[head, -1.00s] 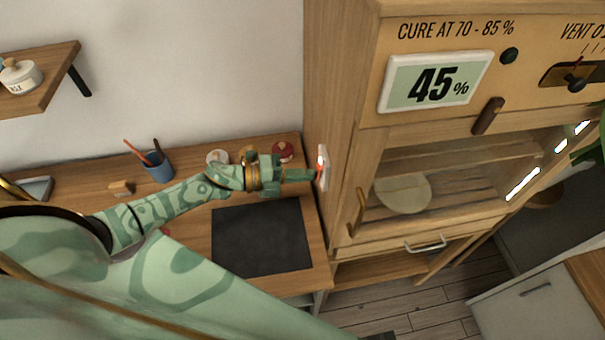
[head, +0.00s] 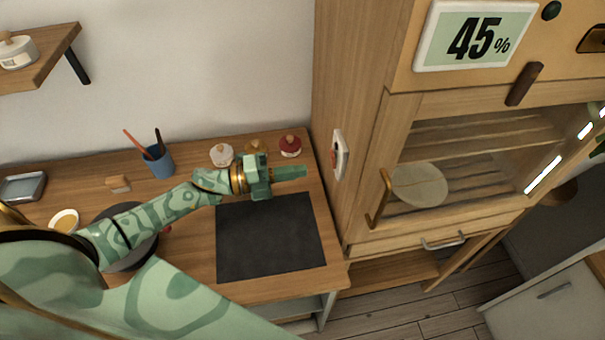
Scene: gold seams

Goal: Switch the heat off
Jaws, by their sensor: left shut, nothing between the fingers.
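A white switch plate with a small red part (head: 339,155) is fixed to the left side wall of the wooden cabinet. Which way the switch stands is too small to tell. My left gripper (head: 304,172) is shut and empty. Its fingertips point right toward the switch, with a gap between them and the plate, above the back right of the desk. My right gripper is not in view.
The cabinet (head: 352,60) has a display reading 45% (head: 476,36) and a glazed door with a brass handle (head: 380,198). A plate (head: 418,184) is inside. A black mat (head: 268,240), jars with a red one (head: 290,146), and a blue cup (head: 157,161) are on the desk.

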